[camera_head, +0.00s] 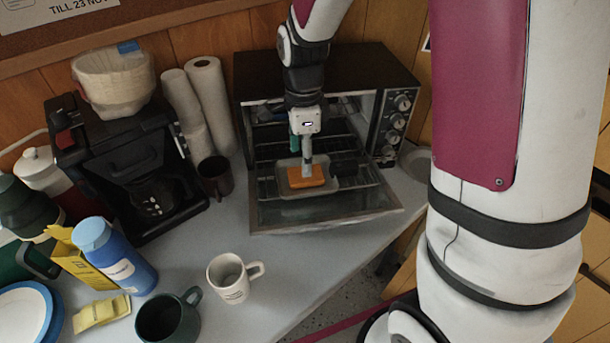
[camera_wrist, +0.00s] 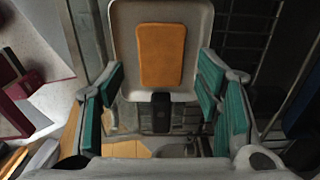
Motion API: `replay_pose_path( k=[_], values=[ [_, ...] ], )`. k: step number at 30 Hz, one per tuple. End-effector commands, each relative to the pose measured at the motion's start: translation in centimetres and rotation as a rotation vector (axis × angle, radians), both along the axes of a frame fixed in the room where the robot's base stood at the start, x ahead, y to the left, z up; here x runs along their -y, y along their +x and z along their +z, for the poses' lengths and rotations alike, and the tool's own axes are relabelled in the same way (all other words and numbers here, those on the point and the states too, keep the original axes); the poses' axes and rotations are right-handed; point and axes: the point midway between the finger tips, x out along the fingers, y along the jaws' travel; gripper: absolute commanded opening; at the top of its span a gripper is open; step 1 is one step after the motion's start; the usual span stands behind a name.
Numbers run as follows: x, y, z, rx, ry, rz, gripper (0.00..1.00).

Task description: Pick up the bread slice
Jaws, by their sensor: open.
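The bread slice (camera_head: 306,177) is a flat orange-brown slab lying on a pale tray (camera_head: 284,190) at the toaster oven's (camera_head: 338,62) open front. In the wrist view the slice (camera_wrist: 162,54) lies flat on the tray (camera_wrist: 124,30), its long side running away from me. My gripper (camera_head: 307,164) points down just over the slice in the head view. In the wrist view my gripper (camera_wrist: 161,88) is open, its teal-padded fingers spread wider than the slice, with nothing between them. Whether a fingertip touches the tray is hard to tell.
The oven door (camera_head: 330,211) is folded down, with wire racks behind the tray. A white mug (camera_head: 228,281), a dark green mug (camera_head: 167,320) and a blue-lidded container (camera_head: 122,262) stand nearer. A coffee maker (camera_head: 125,160) and paper rolls (camera_head: 211,95) stand left. Counter before the door is clear.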

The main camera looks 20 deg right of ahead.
Motion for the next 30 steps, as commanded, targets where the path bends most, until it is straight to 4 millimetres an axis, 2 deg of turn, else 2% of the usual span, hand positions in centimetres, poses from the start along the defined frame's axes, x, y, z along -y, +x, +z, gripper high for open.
replay_pose_path(
  k=[12, 21, 26, 30],
  values=[
    [0.5, 0.0, -4.9, -0.002, -0.001, 0.000, 0.59],
    [0.5, 0.1, -5.2, 0.001, 0.000, 0.000, 0.59],
    [0.5, 0.1, -5.2, 0.001, 0.000, 0.000, 0.24],
    [0.5, 0.1, -5.2, 0.001, 0.000, 0.000, 0.24]
  ],
)
